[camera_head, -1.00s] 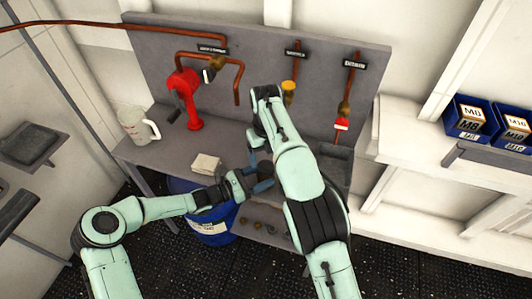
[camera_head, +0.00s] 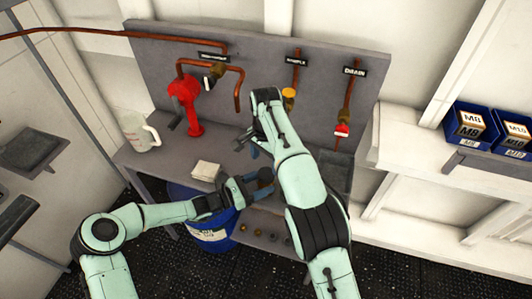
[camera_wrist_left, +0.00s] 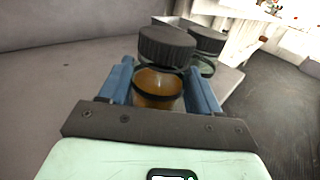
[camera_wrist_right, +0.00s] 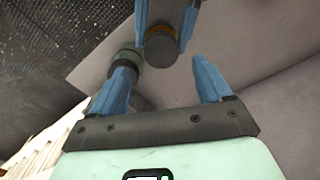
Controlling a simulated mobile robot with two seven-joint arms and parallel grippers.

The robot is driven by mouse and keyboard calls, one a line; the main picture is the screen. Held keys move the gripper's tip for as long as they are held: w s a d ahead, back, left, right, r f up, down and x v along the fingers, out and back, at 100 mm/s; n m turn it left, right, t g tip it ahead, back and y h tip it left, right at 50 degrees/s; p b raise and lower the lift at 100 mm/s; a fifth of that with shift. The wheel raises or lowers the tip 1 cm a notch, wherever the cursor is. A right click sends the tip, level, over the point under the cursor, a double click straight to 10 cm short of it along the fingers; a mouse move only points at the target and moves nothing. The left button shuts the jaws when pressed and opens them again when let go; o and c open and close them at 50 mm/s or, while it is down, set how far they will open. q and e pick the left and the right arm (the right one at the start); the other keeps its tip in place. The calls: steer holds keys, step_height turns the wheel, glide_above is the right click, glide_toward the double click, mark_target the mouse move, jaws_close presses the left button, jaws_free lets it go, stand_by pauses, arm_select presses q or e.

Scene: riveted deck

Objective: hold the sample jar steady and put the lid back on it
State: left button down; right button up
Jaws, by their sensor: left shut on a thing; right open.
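My left gripper (camera_wrist_left: 161,72) is shut on the sample jar (camera_wrist_left: 157,92), a small clear jar with amber contents. It holds the jar over the front of the bench; the left gripper also shows in the head view (camera_head: 262,181). A black ribbed lid (camera_wrist_left: 166,46) is at the jar's mouth in the left wrist view; whether it is fully seated I cannot tell. The lid's flat top faces my right gripper (camera_wrist_right: 164,66) in the right wrist view (camera_wrist_right: 160,51). My right gripper is open and empty, apart from the lid, and shows behind its arm in the head view (camera_head: 249,145).
A second dark-lidded jar (camera_wrist_left: 207,42) stands close behind the held one. On the bench are a white block (camera_head: 206,171), a white jug (camera_head: 139,131) and a red pump (camera_head: 187,105). A blue drum (camera_head: 212,233) is below. Copper pipes (camera_head: 238,85) run along the back panel.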

steer(key=n, duration=0.6)
steer(key=shift+r+n, duration=0.2)
steer(key=shift+n, duration=0.2)
steer(key=n, duration=0.4)
steer(key=shift+r, duration=0.1)
steer(key=n, duration=0.4)
steer(key=shift+r, duration=0.1)
steer(key=n, duration=0.4)
steer(key=shift+w+r+n, duration=0.1)
steer(key=shift+r+n, duration=0.05)
steer(key=shift+n, duration=0.25)
steer(key=n, duration=0.4)
steer(key=shift+r, duration=0.1)
steer(key=n, duration=0.4)
steer(key=shift+r, duration=0.1)
steer(key=n, duration=0.4)
steer(key=shift+r, duration=0.1)
steer(key=n, duration=0.5)
steer(key=shift+r, duration=0.15)
